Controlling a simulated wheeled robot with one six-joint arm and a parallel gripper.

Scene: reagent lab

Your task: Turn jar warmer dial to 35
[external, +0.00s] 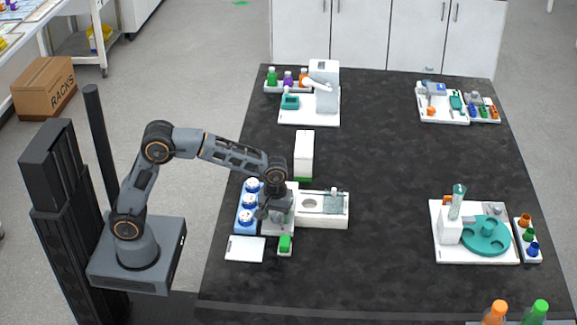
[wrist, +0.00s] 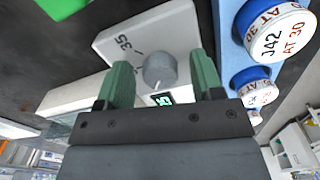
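The jar warmer dial (wrist: 160,70) is a grey round knob on a white panel (wrist: 118,42) in the wrist view. A "35" and a tick mark are printed on the panel beside it. A small lit display (wrist: 162,99) with green digits sits close to the dial; its reading is too small to be sure of. My gripper (wrist: 162,78) is open, its two green fingers on either side of the dial with gaps showing. In the external view my gripper (external: 272,212) is over the warmer, hiding the dial.
Blue-and-white jars labelled "AT 30" (wrist: 275,38) stand in a blue rack (external: 240,215) close beside the gripper. A white box (external: 304,152) stands behind, and a white tray (external: 335,218) lies to the right. The table's middle right is clear.

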